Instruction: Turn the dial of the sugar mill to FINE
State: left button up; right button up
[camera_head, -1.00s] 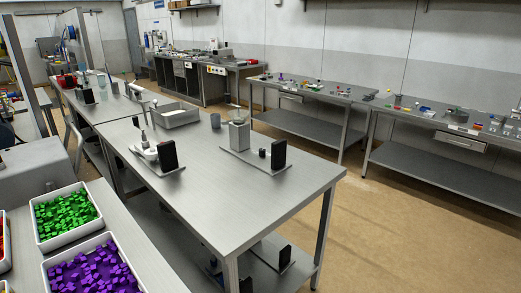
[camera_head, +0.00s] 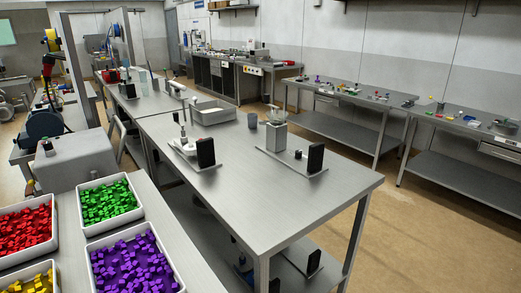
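A grey block-shaped device with a clear bowl on top, which looks like the sugar mill (camera_head: 276,136), stands on a flat plate on the middle steel table (camera_head: 235,222). A small black knob (camera_head: 298,154) sits on the same plate, beside a black upright panel (camera_head: 315,158). I cannot tell whether the knob is the dial, and no FINE mark can be read from here. Neither of my grippers is in view.
A white device with a black panel (camera_head: 206,152) and a grey tray (camera_head: 213,112) share the table. Bins of green cubes (camera_head: 106,202), red cubes and purple cubes stand on the near left bench. Open floor (camera_head: 440,235) lies to the right.

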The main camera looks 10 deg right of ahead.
aim_at(298, 154)
jog(key=i+l+u, duration=0.15)
jog(key=l+u, duration=0.2)
jog(key=u, duration=0.15)
jog(key=l+u, duration=0.45)
jog(key=i+j, duration=0.05)
